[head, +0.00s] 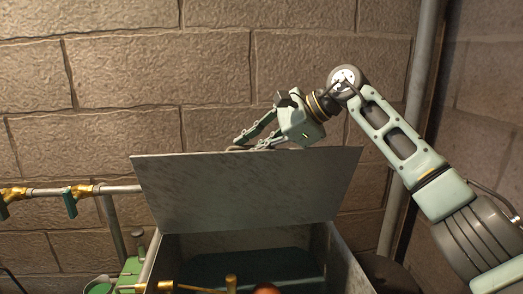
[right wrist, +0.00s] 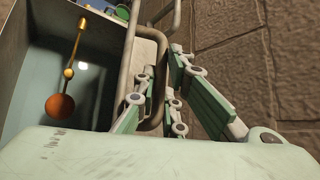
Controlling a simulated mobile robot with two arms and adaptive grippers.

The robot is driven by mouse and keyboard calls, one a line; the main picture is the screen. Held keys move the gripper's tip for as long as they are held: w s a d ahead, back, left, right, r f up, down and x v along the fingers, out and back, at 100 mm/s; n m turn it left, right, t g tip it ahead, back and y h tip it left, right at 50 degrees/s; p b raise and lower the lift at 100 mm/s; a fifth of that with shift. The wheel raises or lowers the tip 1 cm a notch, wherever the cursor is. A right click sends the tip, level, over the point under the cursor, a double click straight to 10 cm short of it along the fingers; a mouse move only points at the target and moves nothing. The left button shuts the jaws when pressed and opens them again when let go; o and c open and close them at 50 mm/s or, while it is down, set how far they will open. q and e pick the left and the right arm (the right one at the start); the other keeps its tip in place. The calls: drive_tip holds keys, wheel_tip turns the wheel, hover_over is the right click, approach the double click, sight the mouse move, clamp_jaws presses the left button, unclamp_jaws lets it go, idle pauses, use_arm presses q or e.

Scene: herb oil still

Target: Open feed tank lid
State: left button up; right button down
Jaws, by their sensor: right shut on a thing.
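The feed tank lid (head: 250,190) is a flat grey panel, raised and tilted up above the open feed tank (head: 347,268) in the head view. My right gripper (head: 252,143) reaches over the lid's top edge from behind. It is shut on the lid handle, a bent brown-grey tube (right wrist: 158,82) between the fingers in the right wrist view (right wrist: 162,68). The lid hides part of the fingertips in the head view. My left gripper is not in view.
Inside the tank, an orange-brown ball (right wrist: 60,105) hangs on a brass rod (right wrist: 76,45). A pipe with brass fittings and a green-handled valve (head: 70,203) runs along the left. A stone block wall (head: 150,70) stands behind. A vertical pipe (head: 415,100) stands at right.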

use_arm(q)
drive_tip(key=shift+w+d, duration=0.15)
use_arm(e)
drive_tip(key=shift+w+r, duration=0.15)
drive_tip(key=shift+w, duration=0.3)
drive_tip(key=c, duration=2.2)
unclamp_jaws()
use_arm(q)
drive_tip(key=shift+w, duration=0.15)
use_arm(e)
drive_tip(key=shift+o, duration=0.5)
drive_tip(key=shift+w+a, duration=0.1)
drive_tip(key=shift+w, duration=0.05)
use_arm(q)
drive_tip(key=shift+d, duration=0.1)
use_arm(e)
drive_tip(key=v, duration=1.2)
drive_tip(key=shift+w+a+r, duration=0.1)
drive_tip(key=shift+w, duration=0.05)
